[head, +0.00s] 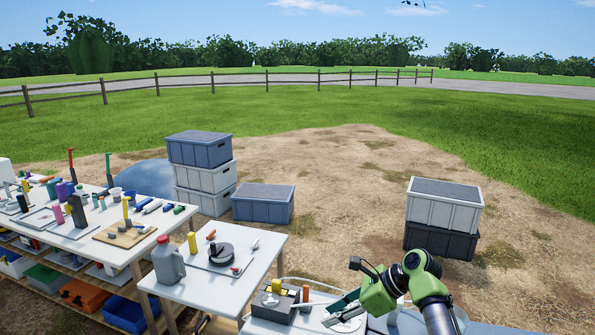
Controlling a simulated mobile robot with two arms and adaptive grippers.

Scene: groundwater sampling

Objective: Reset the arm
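My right arm, green and grey, comes in at the bottom right. Its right gripper (330,318) is low over the near end of the tables, beside a dark box with yellow pieces (272,305). The fingertips are small and partly hidden by the arm, so I cannot tell whether they are open or hold anything. My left gripper is not in view.
A small white table (190,291) holds a grey jug (168,261) and a round dark device (221,254). A long cluttered table (85,236) stands to the left. Stacked crates (203,180) stand behind, others (441,205) at right. Open dirt lies between them.

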